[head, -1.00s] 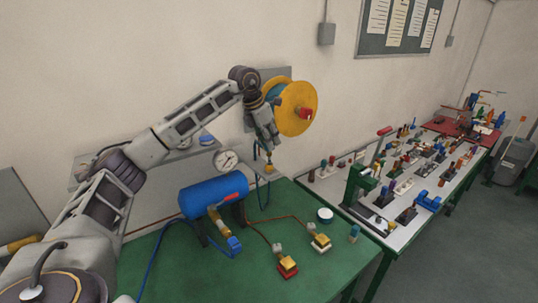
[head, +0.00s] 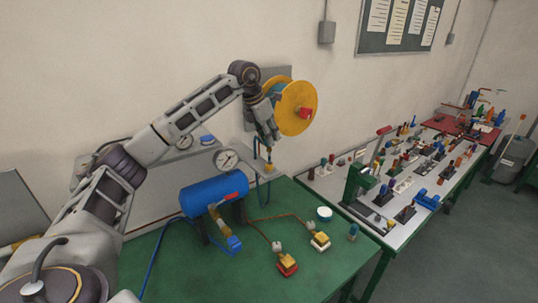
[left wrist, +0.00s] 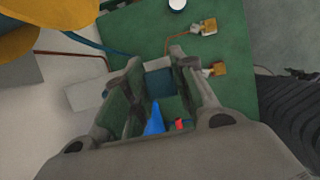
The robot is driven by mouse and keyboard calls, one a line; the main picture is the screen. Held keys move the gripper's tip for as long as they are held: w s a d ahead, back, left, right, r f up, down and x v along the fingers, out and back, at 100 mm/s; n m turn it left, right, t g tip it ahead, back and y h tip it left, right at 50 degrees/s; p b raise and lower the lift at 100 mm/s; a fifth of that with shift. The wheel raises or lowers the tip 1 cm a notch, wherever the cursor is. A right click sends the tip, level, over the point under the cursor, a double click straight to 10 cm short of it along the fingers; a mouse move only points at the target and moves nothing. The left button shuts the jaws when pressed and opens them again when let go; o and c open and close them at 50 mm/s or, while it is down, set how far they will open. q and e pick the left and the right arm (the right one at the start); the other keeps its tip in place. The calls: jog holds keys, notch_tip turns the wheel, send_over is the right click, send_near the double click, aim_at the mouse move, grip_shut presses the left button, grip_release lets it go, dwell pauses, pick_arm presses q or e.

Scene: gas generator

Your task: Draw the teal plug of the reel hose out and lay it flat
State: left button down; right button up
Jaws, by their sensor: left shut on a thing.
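The yellow reel (head: 298,108) with its red hub hangs on the wall. My left gripper (head: 271,141) is just below and left of it, pointing down. In the left wrist view its fingers (left wrist: 161,84) are closed about a small teal block, which seems to be the teal plug (left wrist: 160,83); in the head view the fingers mostly hide it. Below the fingertips is a small gold fitting (head: 269,165) at a grey bracket, and a teal hose (head: 262,192) loops down there. I cannot tell whether the plug is clear of the fitting. My right gripper is not in view.
A blue tank (head: 207,195) with a red handle and a gauge (head: 226,159) stands left on the green table (head: 270,240). A crowded white table (head: 350,201) adjoins right. The green front is clear.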

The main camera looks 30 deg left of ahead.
pick_arm(q)
jog(key=shift+r, duration=0.2)
jog(key=shift+r+p, duration=0.4)
jog(key=shift+r, duration=0.9)
jog(key=shift+f, duration=0.1)
dwell(0.9)
